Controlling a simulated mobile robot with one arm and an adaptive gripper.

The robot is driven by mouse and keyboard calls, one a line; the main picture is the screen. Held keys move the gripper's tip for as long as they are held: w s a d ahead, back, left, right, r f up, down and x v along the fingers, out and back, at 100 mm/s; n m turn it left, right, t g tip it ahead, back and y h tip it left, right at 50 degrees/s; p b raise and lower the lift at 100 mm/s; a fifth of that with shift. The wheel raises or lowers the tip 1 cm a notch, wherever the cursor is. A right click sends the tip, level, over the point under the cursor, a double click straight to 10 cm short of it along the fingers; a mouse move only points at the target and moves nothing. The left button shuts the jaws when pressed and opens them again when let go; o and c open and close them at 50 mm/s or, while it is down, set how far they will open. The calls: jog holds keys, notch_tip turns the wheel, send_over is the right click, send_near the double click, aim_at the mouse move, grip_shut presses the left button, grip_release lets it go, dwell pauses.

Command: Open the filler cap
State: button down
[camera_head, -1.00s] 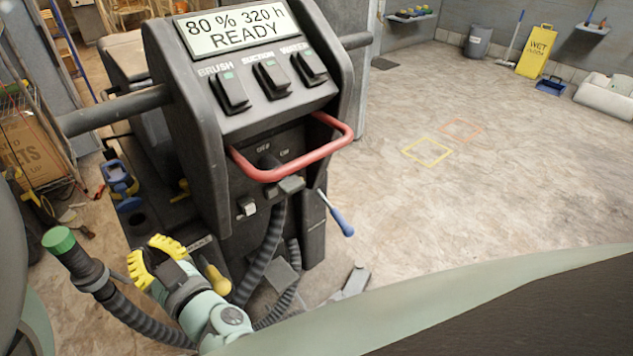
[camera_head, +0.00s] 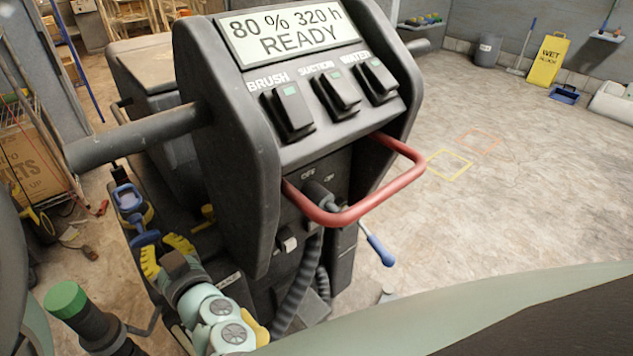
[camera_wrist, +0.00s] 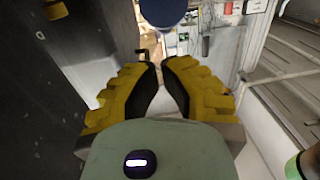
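My gripper (camera_head: 164,252) has yellow ribbed fingers and is low at the left of the floor-cleaning machine (camera_head: 255,215). In the wrist view the fingertips (camera_wrist: 158,66) lean toward each other with a narrow gap and nothing between them. A dark blue round thing (camera_wrist: 165,8), possibly the filler cap, is cut off at the top of the wrist view, beyond the fingertips. In the head view a blue part (camera_head: 130,200) is on the machine's left side, above and left of my gripper. I cannot tell whether it is the same part.
A hose with a green cap (camera_head: 65,297) stands at the lower left, near my arm. The red handle bar (camera_head: 375,195) and a blue-gripped lever (camera_head: 378,248) stick out from the machine. A wire shelf with a cardboard box (camera_head: 30,165) is at left. Open floor (camera_head: 510,220) lies right.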

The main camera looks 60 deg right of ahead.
aim_at(140, 218)
jog(key=w, duration=0.3)
jog(key=w+d, duration=0.1)
jog(key=w, duration=0.5)
jog(key=shift+w+d+r, duration=0.1)
jog(key=shift+w+d, duration=0.15)
jog(key=shift+d, duration=0.1)
jog(key=shift+r, duration=0.1)
jog(key=shift+r+p, duration=0.15)
jog(key=shift+p, duration=0.35)
jog(key=shift+w+d+g+p, duration=0.1)
jog(key=shift+w+g+p, duration=0.1)
jog(key=shift+g+p, duration=0.15)
jog(key=shift+p, duration=0.4)
